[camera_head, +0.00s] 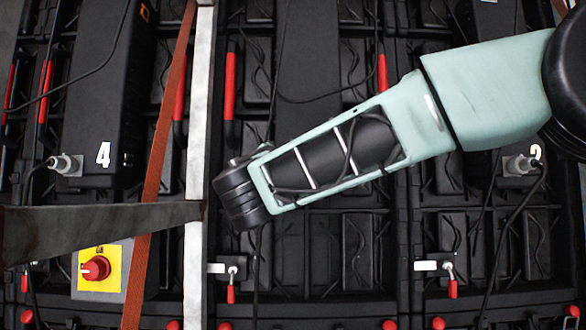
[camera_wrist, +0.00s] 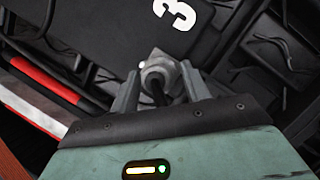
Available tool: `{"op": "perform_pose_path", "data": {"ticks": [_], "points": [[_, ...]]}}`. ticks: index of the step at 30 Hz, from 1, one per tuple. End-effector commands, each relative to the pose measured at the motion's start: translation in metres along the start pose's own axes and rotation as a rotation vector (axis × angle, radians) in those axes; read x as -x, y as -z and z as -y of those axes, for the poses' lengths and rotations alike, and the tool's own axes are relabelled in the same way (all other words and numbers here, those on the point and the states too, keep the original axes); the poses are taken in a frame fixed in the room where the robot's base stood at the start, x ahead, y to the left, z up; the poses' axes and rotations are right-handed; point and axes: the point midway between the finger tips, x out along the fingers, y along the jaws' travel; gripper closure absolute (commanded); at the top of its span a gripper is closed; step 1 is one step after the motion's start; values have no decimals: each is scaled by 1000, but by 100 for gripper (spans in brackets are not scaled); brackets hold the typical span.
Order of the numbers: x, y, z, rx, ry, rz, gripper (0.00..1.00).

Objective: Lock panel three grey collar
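The grey collar (camera_wrist: 158,74) of panel three shows in the wrist view as a metal connector with a black cable running out toward me. The panel (camera_wrist: 130,28) is dark and carries a tilted white 3 near the top. The two grey fingers of my gripper (camera_wrist: 160,82) stand on either side of the collar, with no clear gap seen between them and it. The fingers look closed against it, though the contact faces are partly hidden. In the head view my arm covers panel three and its collar, and the fingers are hidden.
In the head view panel four (camera_head: 92,95) has a grey connector (camera_head: 66,163) at its lower left. A yellow box with a red knob (camera_head: 95,268) is below it. A pale upright post (camera_head: 198,120), a dark bar (camera_head: 100,225) and an orange strap (camera_head: 160,160) cross the left side. Loose cables hang nearby.

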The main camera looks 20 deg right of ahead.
Motion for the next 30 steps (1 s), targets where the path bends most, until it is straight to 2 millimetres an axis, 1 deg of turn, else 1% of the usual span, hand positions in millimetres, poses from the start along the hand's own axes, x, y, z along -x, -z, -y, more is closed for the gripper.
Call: {"op": "perform_pose_path", "data": {"ticks": [10, 14, 17, 30], "points": [[1, 0, 0, 1, -1, 0, 42], [12, 1, 0, 1, -1, -1, 42], [29, 2, 0, 0, -3, -3, 42], [130, 2, 1, 1, -3, -2, 42]]}}
